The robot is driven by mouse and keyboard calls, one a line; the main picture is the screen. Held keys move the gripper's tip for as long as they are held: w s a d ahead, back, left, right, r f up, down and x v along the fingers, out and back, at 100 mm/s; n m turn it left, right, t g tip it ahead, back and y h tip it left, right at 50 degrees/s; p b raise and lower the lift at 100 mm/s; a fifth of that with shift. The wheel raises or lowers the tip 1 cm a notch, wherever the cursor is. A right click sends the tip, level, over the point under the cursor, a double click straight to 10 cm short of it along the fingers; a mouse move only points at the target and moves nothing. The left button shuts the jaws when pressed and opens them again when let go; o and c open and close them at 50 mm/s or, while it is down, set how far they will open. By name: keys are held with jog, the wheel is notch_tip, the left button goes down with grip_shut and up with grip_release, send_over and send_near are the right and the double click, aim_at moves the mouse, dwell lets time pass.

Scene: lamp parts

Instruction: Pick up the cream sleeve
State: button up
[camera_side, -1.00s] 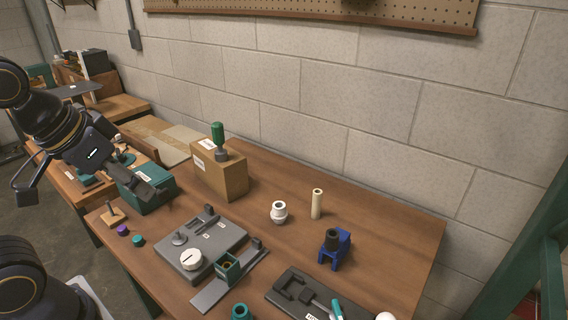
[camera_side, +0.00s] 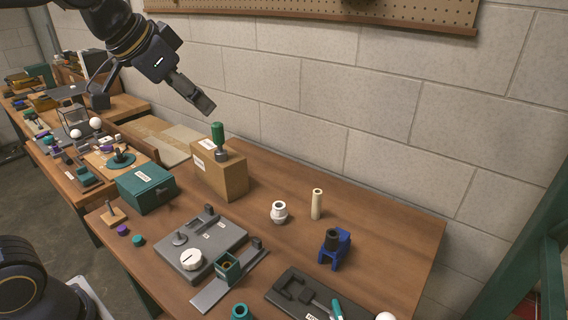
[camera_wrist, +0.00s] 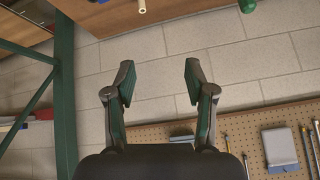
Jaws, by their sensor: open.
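The cream sleeve (camera_side: 316,204) is a slim upright tube with a hole in its top, standing on the wooden table towards the back. In the wrist view its end (camera_wrist: 142,6) shows at the top edge, beyond my fingers. My gripper (camera_side: 208,106) is high above the table, up and to the left of the sleeve, near the wall and above the cardboard box. In the wrist view my gripper (camera_wrist: 158,80) has its two fingers apart, with only wall between them.
A cardboard box (camera_side: 232,180) carries a green-topped part (camera_side: 218,138). A white round part (camera_side: 279,212) stands left of the sleeve and a blue holder with a black piece (camera_side: 335,250) stands right. A pegboard (camera_side: 330,12) hangs on the wall. Table right of the sleeve is clear.

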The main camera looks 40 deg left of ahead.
jog(key=w+d+m, duration=0.1)
jog(key=w+d, duration=0.1)
jog(key=w, duration=0.9)
jog(key=g+h, duration=0.1)
jog(key=g, duration=0.3)
send_over(317, 195)
jog(key=a, duration=0.2)
notch_tip(317, 195, down, 30)
jog(key=f, duration=0.1)
jog(key=shift+m+t+h, duration=0.3)
jog(key=shift+m, duration=0.1)
jog(key=x, duration=0.4)
jog(key=s+x, duration=0.1)
jog(key=x, duration=0.1)
jog(key=shift+d+f, duration=0.1)
jog(key=shift+d, duration=0.15)
grip_shut()
